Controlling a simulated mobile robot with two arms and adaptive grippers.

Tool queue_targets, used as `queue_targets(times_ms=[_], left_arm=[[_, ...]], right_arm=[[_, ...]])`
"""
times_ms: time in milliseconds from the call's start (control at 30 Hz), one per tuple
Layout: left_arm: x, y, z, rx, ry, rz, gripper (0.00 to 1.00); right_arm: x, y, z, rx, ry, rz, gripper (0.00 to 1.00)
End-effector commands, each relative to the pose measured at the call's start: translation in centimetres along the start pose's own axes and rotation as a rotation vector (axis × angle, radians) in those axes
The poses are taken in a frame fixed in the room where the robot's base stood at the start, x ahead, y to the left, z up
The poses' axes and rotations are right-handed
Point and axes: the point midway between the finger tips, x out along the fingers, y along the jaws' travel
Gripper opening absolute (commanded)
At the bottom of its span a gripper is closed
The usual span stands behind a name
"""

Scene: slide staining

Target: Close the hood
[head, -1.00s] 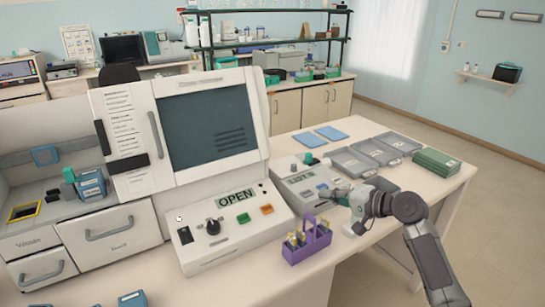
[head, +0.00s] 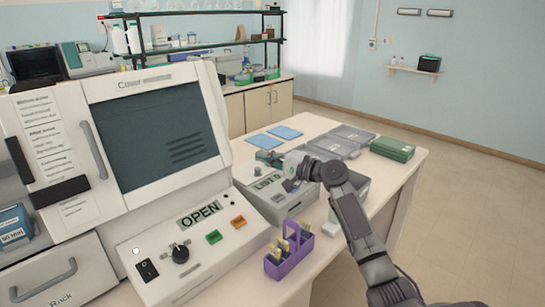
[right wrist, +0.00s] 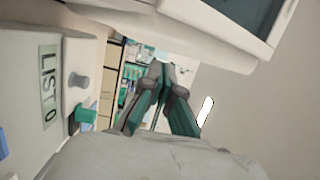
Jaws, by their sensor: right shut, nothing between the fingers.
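The hood is a large white machine with a dark window (head: 160,125). A white panel (head: 65,140) with text labels and a long grey handle (head: 93,150) stands at its left. The green sign (head: 200,213) on its sloping control panel (head: 185,255) reads OPEN. A black knob (head: 180,254), a green button (head: 214,237) and an orange button (head: 238,222) sit there. My right gripper (head: 289,185) is shut and empty over the LIST 0 device (head: 268,190), right of the hood. Its fingers also show in the right wrist view (right wrist: 160,70). My left gripper is out of view.
A purple rack (head: 290,255) with several yellow-topped bottles stands right of the control panel. Grey trays (head: 350,135), a green box (head: 392,148) and blue pads (head: 285,132) lie further back. A dark block (head: 60,192) shows before the labelled panel. The floor at right is clear.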

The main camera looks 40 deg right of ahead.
Motion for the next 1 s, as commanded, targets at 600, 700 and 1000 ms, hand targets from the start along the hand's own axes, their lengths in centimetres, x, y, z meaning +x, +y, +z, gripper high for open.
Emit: queue_targets(times_ms=[600,700,1000], left_arm=[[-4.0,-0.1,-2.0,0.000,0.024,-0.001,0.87],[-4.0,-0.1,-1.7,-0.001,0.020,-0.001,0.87],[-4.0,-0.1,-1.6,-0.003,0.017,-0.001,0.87]], right_arm=[[4.8,0.1,4.0,-0.001,-0.001,0.002,0.00],[4.8,0.1,4.0,-0.001,-0.001,0.002,0.00],[5.2,0.1,4.2,-0.001,-0.002,0.002,0.00]])
